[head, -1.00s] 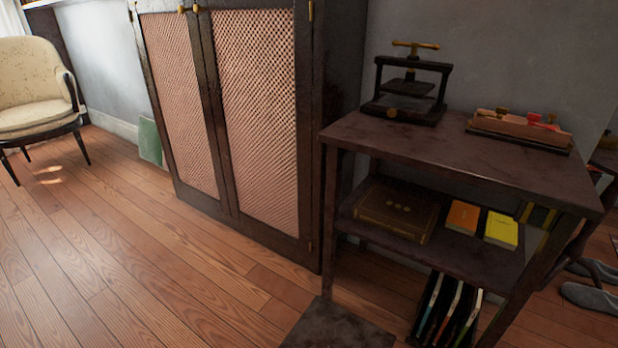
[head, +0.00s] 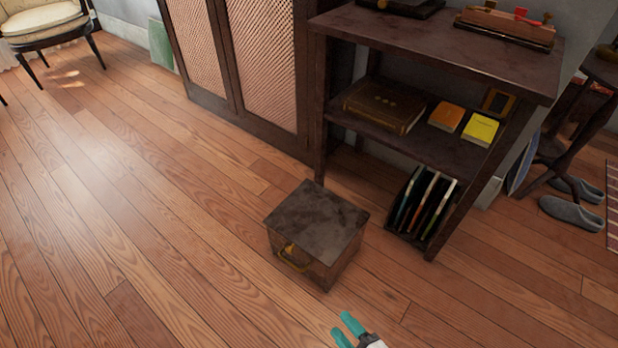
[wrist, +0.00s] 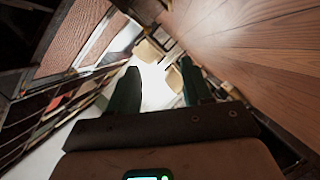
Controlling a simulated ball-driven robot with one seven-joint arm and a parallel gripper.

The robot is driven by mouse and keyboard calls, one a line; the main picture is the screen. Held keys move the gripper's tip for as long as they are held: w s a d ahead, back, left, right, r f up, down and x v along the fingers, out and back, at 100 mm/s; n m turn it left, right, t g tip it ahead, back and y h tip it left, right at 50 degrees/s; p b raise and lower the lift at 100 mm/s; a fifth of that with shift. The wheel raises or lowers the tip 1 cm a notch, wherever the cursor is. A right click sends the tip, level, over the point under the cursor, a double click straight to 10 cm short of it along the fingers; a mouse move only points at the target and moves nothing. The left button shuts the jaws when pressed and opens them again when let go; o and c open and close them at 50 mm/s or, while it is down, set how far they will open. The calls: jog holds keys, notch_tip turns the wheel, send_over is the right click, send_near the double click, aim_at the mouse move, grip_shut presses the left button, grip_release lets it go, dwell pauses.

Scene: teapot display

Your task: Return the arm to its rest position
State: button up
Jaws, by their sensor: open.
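My gripper (head: 346,330) shows at the bottom edge of the head view, with teal fingertips above the wood floor. It is just below and right of a small dark box and is not touching it. In the wrist view, my gripper's two dark green fingers (wrist: 160,92) stand apart with nothing between them. Most of my arm is out of the head view.
The box (head: 317,222) with a brass handle stands on the floor. Right of it is a dark shelf unit (head: 440,40) with books and upright folders below. A mesh-door cabinet (head: 262,60) stands behind. Slippers (head: 572,211) lie at the right.

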jog(key=w+d+r+m+g+h, duration=0.1)
jog(key=d+r+m+g+h, duration=0.25)
jog(key=d+m+h, duration=0.9)
jog(key=s+d+r+m+g+y, duration=0.1)
jog(key=s+d+r+m+g, duration=0.1)
jog(key=s+r+g, duration=0.3)
jog(key=s+d+r+m+y, duration=0.1)
jog(key=s+d+r+m, duration=0.1)
jog(key=s, duration=0.5)
jog(key=s+d+r+m+g+y, duration=0.2)
jog(key=s+r+g, duration=0.15)
jog(key=s, duration=0.25)
notch_tip(320, 180, up, 36)
jog(key=p, duration=3.6)
jog(key=shift+w+r, duration=0.15)
jog(key=shift+w, duration=0.05)
